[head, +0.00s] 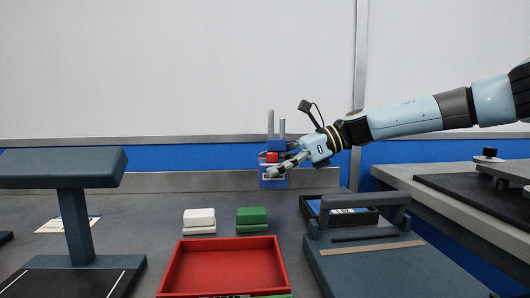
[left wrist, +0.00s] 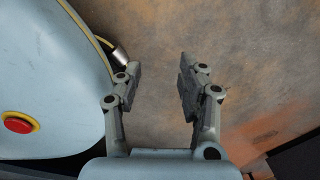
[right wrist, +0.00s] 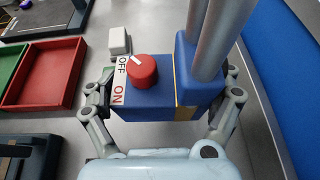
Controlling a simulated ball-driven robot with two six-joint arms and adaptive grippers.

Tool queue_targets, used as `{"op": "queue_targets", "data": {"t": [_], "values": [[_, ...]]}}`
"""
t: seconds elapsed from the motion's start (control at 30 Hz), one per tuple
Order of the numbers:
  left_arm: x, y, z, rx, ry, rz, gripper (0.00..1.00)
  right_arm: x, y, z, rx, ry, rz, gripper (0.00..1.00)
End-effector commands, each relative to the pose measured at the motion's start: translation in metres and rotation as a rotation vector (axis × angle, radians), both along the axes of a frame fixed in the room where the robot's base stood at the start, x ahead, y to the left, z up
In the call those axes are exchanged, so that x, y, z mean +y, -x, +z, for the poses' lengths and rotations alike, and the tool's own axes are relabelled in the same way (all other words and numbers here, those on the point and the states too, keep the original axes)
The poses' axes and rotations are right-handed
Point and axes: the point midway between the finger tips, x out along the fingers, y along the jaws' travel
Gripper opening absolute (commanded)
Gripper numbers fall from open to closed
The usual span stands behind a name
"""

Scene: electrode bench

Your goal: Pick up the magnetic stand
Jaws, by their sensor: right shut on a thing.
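The magnetic stand (head: 277,144) is at the back of the bench in the head view, with a blue body, a red knob and two upright metal posts. In the right wrist view its blue base (right wrist: 150,108) fills the middle, with an OFF/ON label beside the knob. My right gripper (head: 276,171) reaches in from the right and is shut on the base, one finger on each side. Whether the base touches the bench is unclear. My left gripper (left wrist: 158,78) is open and empty in the left wrist view, over a brown, blotchy surface. It is outside the head view.
A red tray (head: 225,268) lies in front, with white blocks (head: 199,216) and green blocks (head: 252,215) behind it. A tall dark stand (head: 75,228) is at left.

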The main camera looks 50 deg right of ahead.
Motion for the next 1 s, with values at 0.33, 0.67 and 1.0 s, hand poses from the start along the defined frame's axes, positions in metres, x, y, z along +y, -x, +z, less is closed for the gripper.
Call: {"op": "queue_targets", "data": {"t": [0.33, 0.67, 1.0], "values": [[-0.015, 0.012, 0.057, -0.021, 0.018, 0.008, 0.40, -0.009, 0.028, 0.029, -0.003, -0.005, 0.000, 0.30], [-0.014, -0.003, 0.104, -0.046, 0.017, 0.007, 0.40, -0.018, 0.054, 0.042, -0.003, -0.004, 0.000, 0.30], [-0.014, -0.009, 0.125, -0.055, 0.017, 0.007, 0.40, -0.023, 0.068, 0.047, -0.001, -0.004, 0.001, 0.30]]}}
